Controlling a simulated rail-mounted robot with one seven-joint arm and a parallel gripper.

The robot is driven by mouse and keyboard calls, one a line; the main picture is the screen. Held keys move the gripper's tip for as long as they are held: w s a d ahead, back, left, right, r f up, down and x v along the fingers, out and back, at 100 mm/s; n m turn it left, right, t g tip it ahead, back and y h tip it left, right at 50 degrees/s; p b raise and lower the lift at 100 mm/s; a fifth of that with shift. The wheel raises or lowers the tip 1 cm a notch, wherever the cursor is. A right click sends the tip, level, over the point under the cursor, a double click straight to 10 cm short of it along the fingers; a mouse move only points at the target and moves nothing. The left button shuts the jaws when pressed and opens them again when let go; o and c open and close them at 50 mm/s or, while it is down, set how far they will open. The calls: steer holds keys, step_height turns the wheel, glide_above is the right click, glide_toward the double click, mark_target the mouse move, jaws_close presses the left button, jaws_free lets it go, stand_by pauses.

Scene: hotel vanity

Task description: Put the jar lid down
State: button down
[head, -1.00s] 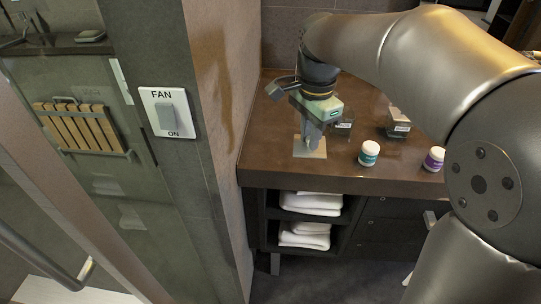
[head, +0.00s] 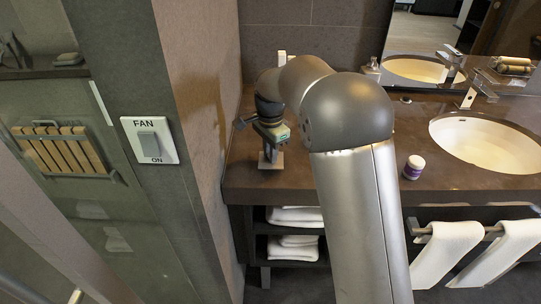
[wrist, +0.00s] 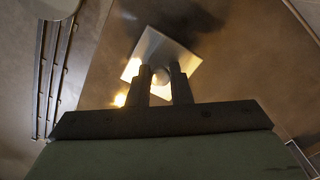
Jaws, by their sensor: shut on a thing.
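My gripper (head: 268,151) points down over a pale square plate (head: 277,164) at the left end of the brown counter. In the wrist view my two dark fingers (wrist: 161,84) are shut on a small greyish round piece, the jar lid (wrist: 161,76). Most of the lid is hidden by the fingers, and it appears in front of the square plate (wrist: 160,48). I cannot tell whether the lid touches the plate.
A white jar with a purple label (head: 413,167) stands on the counter right of my arm. A sink (head: 487,143) lies farther right. A wall with a fan switch (head: 150,140) borders the left. Towels (head: 445,250) hang below. My arm hides the middle counter.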

steer(key=shift+f, duration=0.9)
steer(key=shift+f, duration=0.25)
steer(key=c, duration=1.3)
jaws_free()
steer(key=shift+r, duration=0.1)
step_height(320, 180, up, 12)
steer(key=s+d+f+n, duration=0.2)
steer(key=s+d, duration=0.3)
steer(key=s, duration=0.5)
steer(key=s+d+f+n, duration=0.3)
steer(key=s+d+n, duration=0.2)
steer(key=s, duration=0.6)
steer(key=s+d+f+n, duration=0.2)
steer(key=s+d+n, duration=0.2)
steer(key=s, duration=0.7)
steer(key=shift+d+f+p, duration=0.35)
steer(key=shift+d, duration=0.55)
